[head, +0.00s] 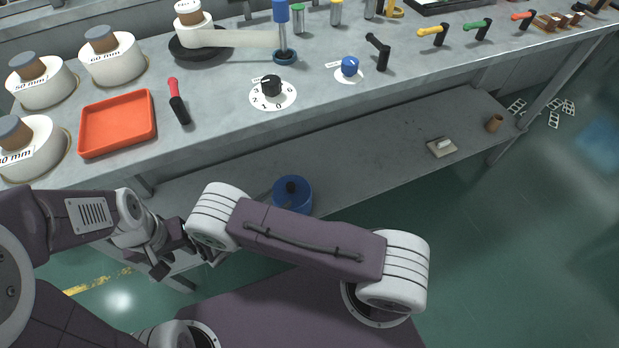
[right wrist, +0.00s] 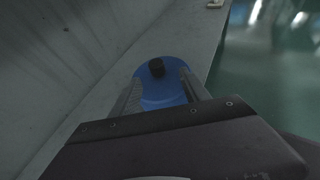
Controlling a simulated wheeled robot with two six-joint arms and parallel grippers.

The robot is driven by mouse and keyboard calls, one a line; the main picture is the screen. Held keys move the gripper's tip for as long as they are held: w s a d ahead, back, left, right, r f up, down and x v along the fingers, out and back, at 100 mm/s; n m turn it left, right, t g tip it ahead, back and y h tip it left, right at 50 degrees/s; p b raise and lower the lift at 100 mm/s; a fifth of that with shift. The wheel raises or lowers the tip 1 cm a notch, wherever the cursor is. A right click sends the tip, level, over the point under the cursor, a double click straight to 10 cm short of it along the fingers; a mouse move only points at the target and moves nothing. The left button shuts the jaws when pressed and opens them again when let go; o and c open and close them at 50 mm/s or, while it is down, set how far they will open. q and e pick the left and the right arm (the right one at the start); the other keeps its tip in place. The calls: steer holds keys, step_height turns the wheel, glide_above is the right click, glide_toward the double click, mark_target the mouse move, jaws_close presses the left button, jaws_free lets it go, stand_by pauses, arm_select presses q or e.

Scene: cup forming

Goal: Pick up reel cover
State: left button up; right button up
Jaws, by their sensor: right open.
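The blue round reel cover (head: 302,198) with a black knob on top sits on the lower shelf, partly hidden by my right arm in the head view. It also shows in the right wrist view (right wrist: 162,98), between the two fingers of my right gripper (right wrist: 158,84). The right gripper is open, with one finger at each side of the cover; I cannot tell if they touch it.
The workbench (head: 225,110) above the shelf holds white reels (head: 112,62), a red tray (head: 118,124), a black dial (head: 271,87) and several coloured levers.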

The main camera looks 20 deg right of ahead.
mark_target(288, 190)
steer(key=b+x, duration=0.1)
steer(key=x, duration=0.2)
steer(key=shift+w+d+f, duration=0.2)
steer(key=shift+w+f, duration=0.1)
steer(key=shift+w+d, duration=0.15)
steer(key=shift+d, duration=0.05)
steer(key=b+x, duration=0.2)
steer(key=x, duration=0.2)
steer(key=shift+w+f+b, duration=0.1)
steer(key=shift+w+b, duration=0.1)
steer(key=shift+b, duration=0.2)
steer(key=shift+w+d, duration=0.25)
steer(key=shift+d, duration=0.05)
arm_select(q)
step_height(288, 190, down, 4)
steer(key=shift+d, duration=0.15)
arm_select(e)
jaws_close()
